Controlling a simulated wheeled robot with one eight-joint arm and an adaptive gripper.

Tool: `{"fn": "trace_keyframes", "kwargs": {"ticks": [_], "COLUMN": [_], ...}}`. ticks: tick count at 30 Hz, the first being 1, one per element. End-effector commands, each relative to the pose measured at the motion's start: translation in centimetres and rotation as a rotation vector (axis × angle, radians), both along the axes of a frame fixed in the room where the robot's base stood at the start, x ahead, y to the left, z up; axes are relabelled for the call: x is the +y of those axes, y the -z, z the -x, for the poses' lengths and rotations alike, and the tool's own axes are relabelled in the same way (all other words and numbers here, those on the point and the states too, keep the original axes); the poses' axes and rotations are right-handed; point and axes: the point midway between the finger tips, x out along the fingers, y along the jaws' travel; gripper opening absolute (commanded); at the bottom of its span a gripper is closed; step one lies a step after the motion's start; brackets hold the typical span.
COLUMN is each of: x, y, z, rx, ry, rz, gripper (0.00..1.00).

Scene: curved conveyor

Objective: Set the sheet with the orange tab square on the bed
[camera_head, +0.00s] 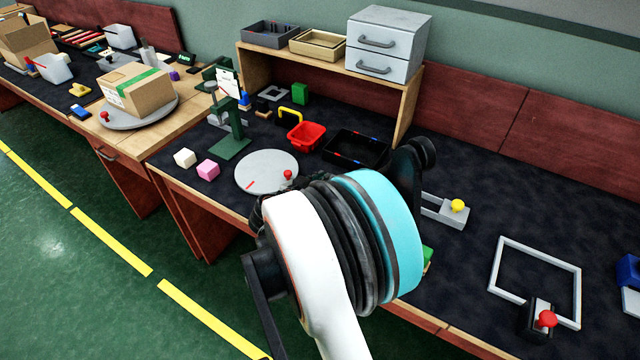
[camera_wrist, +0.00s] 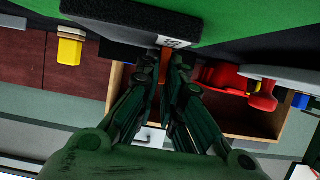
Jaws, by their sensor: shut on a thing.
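In the wrist view my gripper (camera_wrist: 172,78) is shut on an orange tab (camera_wrist: 166,60), of which only a sliver shows between the fingers. A dark, thick-edged slab (camera_wrist: 125,18) with a small white label (camera_wrist: 180,41) lies just beyond the fingertips, seemingly the sheet with this tab. Its far part is out of view. In the head view my arm hides the gripper and the sheet. A pale square frame (camera_head: 497,268) with a red-knobbed clamp (camera_head: 543,322) lies on the dark bench at right; I cannot tell if it is the bed.
A grey round plate (camera_head: 262,172), red basket (camera_head: 305,137) and black tray (camera_head: 357,163) lie left of and behind my arm. A grey fixture with a yellow knob (camera_head: 457,206) stands right of it. A wooden shelf (camera_head: 405,105) carries grey drawers (camera_head: 388,45).

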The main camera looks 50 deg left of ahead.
Motion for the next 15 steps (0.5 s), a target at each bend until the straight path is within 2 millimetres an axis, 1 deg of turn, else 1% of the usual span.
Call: {"fn": "trace_keyframes", "kwargs": {"ticks": [4,8,9,10,11,15], "x": [0.00,0.01,0.01,0.01,0.01,0.01], "y": [-0.12,0.18,0.12,0.12,0.12,0.12], "z": [0.00,0.00,0.00,0.00,0.00,0.00], "rx": [0.000,0.000,0.000,0.000,0.000,0.000], "ry": [0.000,0.000,0.000,0.000,0.000,0.000], "rz": [0.000,0.000,0.000,0.000,0.000,0.000], "gripper": [0.00,0.00,0.17,0.24,0.28,0.28]}}
